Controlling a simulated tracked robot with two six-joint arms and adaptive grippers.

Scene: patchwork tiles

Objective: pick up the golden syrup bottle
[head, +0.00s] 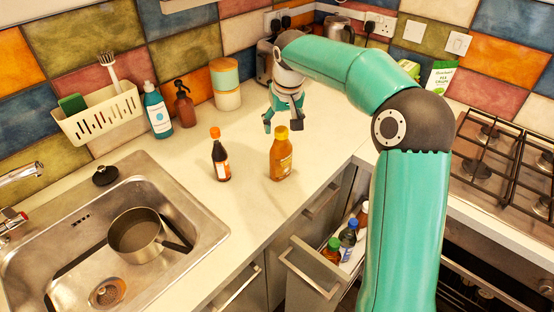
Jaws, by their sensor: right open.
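The golden syrup bottle (281,158), amber with a yellow cap, stands upright on the pale worktop (240,215) right of centre. My right gripper (282,121) hangs fingers down just above and behind the bottle's cap. Its fingers are spread apart and hold nothing. The cap stands in front of the space between the fingers, and I see no contact. My left gripper is not in view.
A dark bottle with an orange cap (220,156) stands close to the left. The sink (195,230) with a saucepan (137,235) is further left. An open drawer (315,268) holds several bottles below the worktop edge. A hob (500,165) is at right.

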